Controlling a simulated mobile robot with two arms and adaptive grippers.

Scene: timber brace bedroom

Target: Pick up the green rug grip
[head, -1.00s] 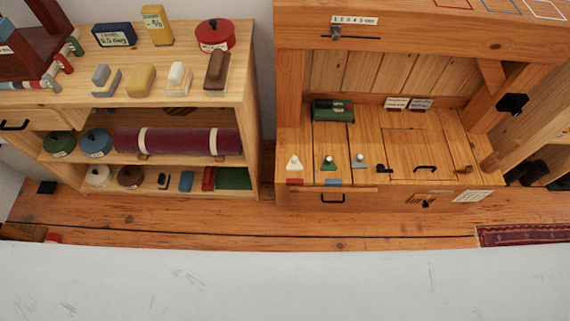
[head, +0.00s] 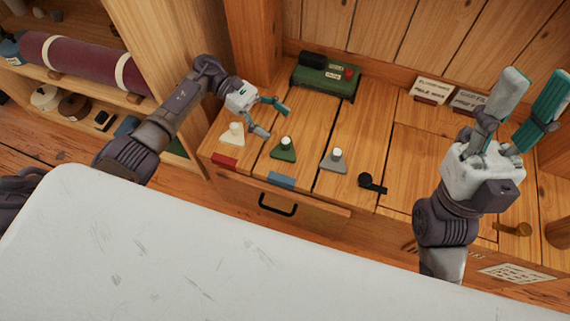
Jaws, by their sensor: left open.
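The green rug grip (head: 284,150), a small wedge with a pale round knob, stands upright on the wooden bench top (head: 352,140) in the head view. It stands between a white grip (head: 232,135) on its left and a grey grip (head: 334,161) on its right. My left gripper (head: 272,118) is open and empty, just behind and left of the green grip in the picture, its fingers pointing right. I cannot tell its exact height above the bench. My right gripper (head: 537,82) is raised at the right, its fingers pointing up and apart, with nothing between them.
A green box (head: 323,84) with a red button stands behind the grips. A black latch (head: 371,183) lies to the right, and small labelled boxes (head: 433,91) stand at the back. A shelf (head: 75,87) with a maroon roll is at left. A drawer handle (head: 277,205) is on the front.

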